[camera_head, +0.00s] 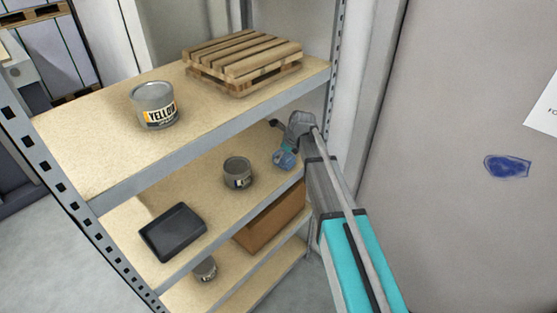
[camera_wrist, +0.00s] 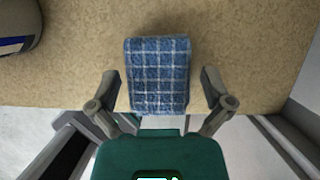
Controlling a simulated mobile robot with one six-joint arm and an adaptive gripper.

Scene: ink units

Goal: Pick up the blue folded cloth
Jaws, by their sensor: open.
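The blue folded cloth (camera_wrist: 158,72) has a white check pattern and lies on the shelf board at its front edge. In the wrist view it sits between the two open fingers of my gripper (camera_wrist: 163,90), with a gap on each side. In the head view the cloth (camera_head: 285,159) shows as a small blue patch under my gripper (camera_head: 277,139), on the middle shelf at the right. My wrist hides part of it there.
A grey can (camera_head: 238,173) stands left of the cloth, and a black tray (camera_head: 173,232) lies further left on the same shelf. The upper shelf holds a yellow-labelled can (camera_head: 154,105) and a wooden pallet (camera_head: 242,61). A cardboard box (camera_head: 270,215) is below.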

